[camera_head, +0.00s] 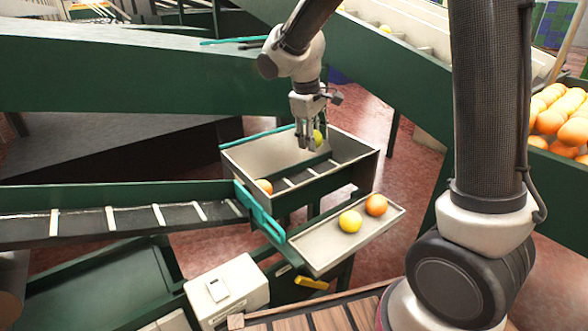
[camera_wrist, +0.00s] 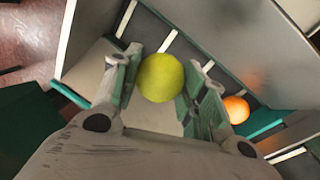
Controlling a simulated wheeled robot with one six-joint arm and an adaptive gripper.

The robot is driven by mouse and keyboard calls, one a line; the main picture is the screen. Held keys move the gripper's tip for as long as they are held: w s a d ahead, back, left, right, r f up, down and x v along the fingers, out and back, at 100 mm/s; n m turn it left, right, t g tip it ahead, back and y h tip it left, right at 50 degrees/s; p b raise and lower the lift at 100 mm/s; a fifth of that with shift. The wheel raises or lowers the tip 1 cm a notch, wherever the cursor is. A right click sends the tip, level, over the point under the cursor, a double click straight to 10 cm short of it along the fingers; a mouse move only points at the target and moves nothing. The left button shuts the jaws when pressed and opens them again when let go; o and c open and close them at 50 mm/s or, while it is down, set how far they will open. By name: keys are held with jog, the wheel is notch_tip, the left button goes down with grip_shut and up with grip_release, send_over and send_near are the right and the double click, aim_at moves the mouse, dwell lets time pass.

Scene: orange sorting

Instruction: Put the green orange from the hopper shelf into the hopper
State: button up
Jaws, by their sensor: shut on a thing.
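My gripper (camera_head: 306,140) is shut on a green orange (camera_wrist: 161,78), which shows yellow-green between the two fingers in the wrist view. In the head view the held green orange (camera_head: 318,137) is partly hidden by the fingers. The gripper and fruit are over the hopper (camera_head: 352,154), a pale open box with a slatted belt at its bottom. An orange fruit (camera_head: 265,187) lies inside the hopper at its left end; it also shows in the wrist view (camera_wrist: 236,109). The hopper shelf (camera_head: 318,252) holds a yellow fruit (camera_head: 350,221) and an orange one (camera_head: 376,205).
A slatted conveyor (camera_head: 130,217) runs left from the hopper, with a teal edge (camera_head: 258,212) between them. A large green beam (camera_head: 130,75) crosses behind. A bin of oranges (camera_head: 560,118) stands at the right. A white box with a switch (camera_head: 226,290) is at the front.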

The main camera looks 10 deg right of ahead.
send_over(312, 176)
jog(key=f, duration=0.6)
jog(key=shift+s+a+f, duration=0.1)
jog(key=shift+a+f, duration=0.05)
jog(key=shift+a, duration=0.25)
jog(key=shift+f, duration=2.05)
jog(key=shift+f, duration=0.1)
jog(key=o, duration=1)
jog(key=shift+o, duration=0.2)
